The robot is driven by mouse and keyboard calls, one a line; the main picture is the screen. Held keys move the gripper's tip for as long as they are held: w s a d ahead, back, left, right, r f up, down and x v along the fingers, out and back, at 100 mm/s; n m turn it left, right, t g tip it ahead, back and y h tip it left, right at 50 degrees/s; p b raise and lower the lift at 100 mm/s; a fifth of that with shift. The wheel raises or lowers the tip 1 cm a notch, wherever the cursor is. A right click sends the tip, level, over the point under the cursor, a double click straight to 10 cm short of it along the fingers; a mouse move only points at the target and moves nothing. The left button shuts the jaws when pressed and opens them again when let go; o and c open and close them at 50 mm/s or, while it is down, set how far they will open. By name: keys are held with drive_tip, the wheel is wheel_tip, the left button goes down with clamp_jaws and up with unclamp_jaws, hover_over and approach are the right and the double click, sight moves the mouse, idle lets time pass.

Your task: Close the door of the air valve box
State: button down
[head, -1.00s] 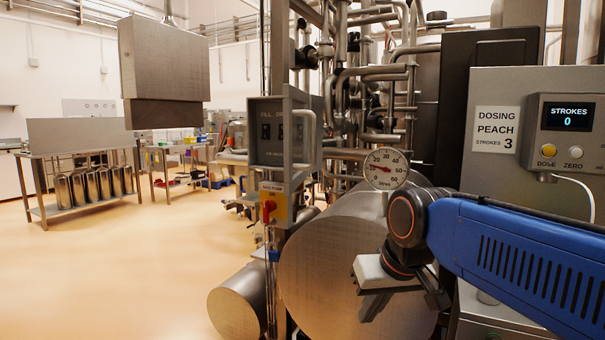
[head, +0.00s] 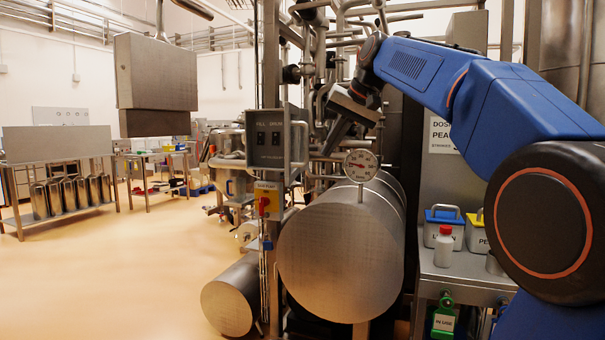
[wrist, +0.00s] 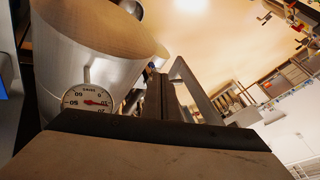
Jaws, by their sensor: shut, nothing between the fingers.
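A grey box marked "FILL DRUM" (head: 270,138) is on the steel post in the head view, its two dark switches visible. A door panel with a pale bar handle (head: 305,146) stands out at its right side, seen nearly edge-on; it looks open. I take this as the air valve box, though no such label is readable. My gripper (head: 329,151) is shut and empty, pointing down and left, just right of the handle in the picture. Whether it touches the door I cannot tell. In the wrist view a grey angled bar (wrist: 197,92) lies just beyond the dark fingers.
A round gauge (head: 360,165) stands on the large steel drum (head: 340,250) below my gripper. Pipes crowd behind it. A yellow-and-red switch (head: 267,201) is under the box. A side table (head: 465,275) holds a bottle and bins at right.

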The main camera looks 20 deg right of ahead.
approach(291, 183)
wheel_tip(291, 183, down, 4)
drive_tip(key=shift+w+a+r, duration=0.2)
drive_tip(key=shift+w+a, duration=0.45)
drive_tip(key=shift+w, duration=0.1)
idle(0.3)
